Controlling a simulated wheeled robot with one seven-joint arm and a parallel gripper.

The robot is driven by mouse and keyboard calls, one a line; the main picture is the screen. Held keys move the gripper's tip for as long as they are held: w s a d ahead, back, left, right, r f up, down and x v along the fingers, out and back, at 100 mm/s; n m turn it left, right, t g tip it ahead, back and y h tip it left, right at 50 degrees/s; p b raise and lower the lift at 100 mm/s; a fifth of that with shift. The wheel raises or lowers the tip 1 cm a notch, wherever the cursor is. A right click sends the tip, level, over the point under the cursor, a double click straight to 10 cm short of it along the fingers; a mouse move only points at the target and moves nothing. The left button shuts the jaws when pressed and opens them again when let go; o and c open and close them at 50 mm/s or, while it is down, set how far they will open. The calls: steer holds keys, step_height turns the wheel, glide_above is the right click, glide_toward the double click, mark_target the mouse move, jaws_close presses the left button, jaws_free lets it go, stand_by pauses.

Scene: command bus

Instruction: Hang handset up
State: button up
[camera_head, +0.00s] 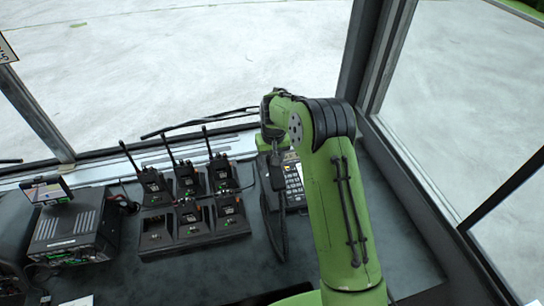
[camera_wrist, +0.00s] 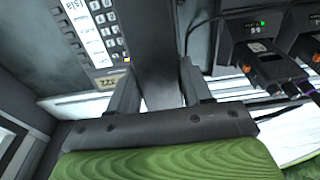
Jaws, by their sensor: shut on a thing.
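My gripper (camera_wrist: 158,76) is shut on the dark handset (camera_wrist: 155,35), which runs up between the two fingers in the wrist view. In the head view my gripper (camera_head: 272,137) is above the left side of the desk phone (camera_head: 293,182), partly hidden by my green arm. The handset shows there as a dark strip (camera_head: 271,185) beside the keypad. The phone's keypad and label panel (camera_wrist: 100,32) are left of the handset in the wrist view. I cannot tell whether the handset touches its cradle, which is hidden.
Several handheld radios (camera_head: 187,181) stand in chargers left of the phone; chargers (camera_wrist: 265,50) also show right of the handset in the wrist view. A black radio unit (camera_head: 70,232) is at far left. The windowsill is behind. The dark desktop (camera_head: 200,275) in front is mostly clear.

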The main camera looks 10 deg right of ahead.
steer(key=shift+f+b, duration=2.4)
steer(key=shift+f, duration=1.2)
steer(key=shift+r, duration=0.1)
steer(key=o, duration=1.3)
steer(key=r, duration=0.5)
steer(key=s+r+p, duration=0.1)
steer(key=r, duration=0.4)
steer(key=s+r, duration=0.1)
steer(key=r, duration=0.4)
steer(key=shift+s+r+p, duration=0.15)
steer(key=shift+r+p, duration=0.1)
steer(key=shift+p, duration=0.15)
